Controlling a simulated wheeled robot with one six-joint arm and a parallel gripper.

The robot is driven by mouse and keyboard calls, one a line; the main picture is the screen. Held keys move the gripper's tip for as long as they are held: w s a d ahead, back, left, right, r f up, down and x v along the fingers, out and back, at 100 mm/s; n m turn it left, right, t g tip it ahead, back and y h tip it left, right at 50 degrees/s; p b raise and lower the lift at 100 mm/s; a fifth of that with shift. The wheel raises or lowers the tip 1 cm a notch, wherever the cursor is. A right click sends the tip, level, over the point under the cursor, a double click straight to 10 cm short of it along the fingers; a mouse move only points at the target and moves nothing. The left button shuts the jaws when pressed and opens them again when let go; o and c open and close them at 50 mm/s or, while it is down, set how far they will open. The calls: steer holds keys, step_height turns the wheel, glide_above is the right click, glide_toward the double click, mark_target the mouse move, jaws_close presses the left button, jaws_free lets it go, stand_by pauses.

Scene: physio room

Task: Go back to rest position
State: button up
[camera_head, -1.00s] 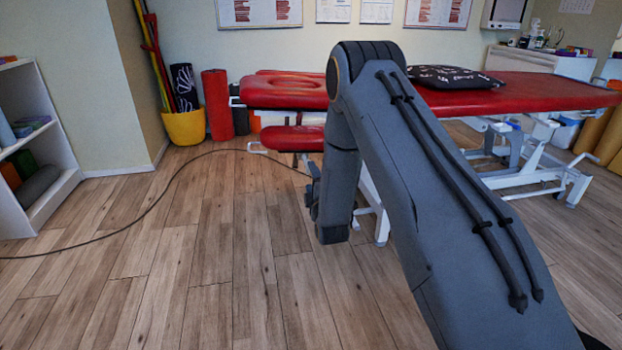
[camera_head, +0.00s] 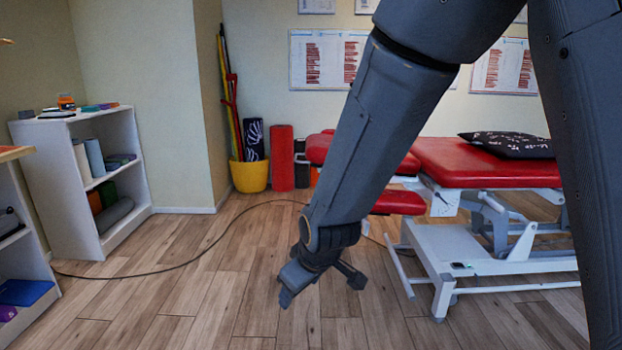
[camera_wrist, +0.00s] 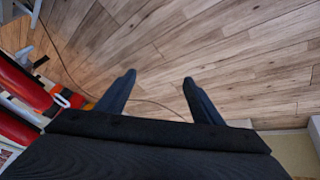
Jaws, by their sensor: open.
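My gripper (camera_head: 320,278) hangs at the end of my arm in the head view, pointing down over the wooden floor. It is in front of the red treatment table (camera_head: 480,168) and to its left. In the wrist view my gripper's two fingers (camera_wrist: 158,88) are spread apart with nothing between them.
A white shelf (camera_head: 128,172) stands at the left, with a second shelf unit nearer. A yellow bucket (camera_head: 249,176) and a red roll (camera_head: 282,158) stand by the wall. The cable (camera_head: 190,262) crosses the floor.

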steer(key=s+d+r+m+g+h, duration=0.1)
steer(key=s+d+r+m+g, duration=0.15)
steer(key=s, duration=0.95)
steer(key=s+d+r+m+g+h, duration=0.1)
steer(key=s+r+g, duration=0.15)
steer(key=s, duration=0.95)
steer(key=d+r+m+p, duration=0.6)
steer(key=d+r+p, duration=1.2)
steer(key=r+p, duration=0.4)
steer(key=p, duration=0.4)
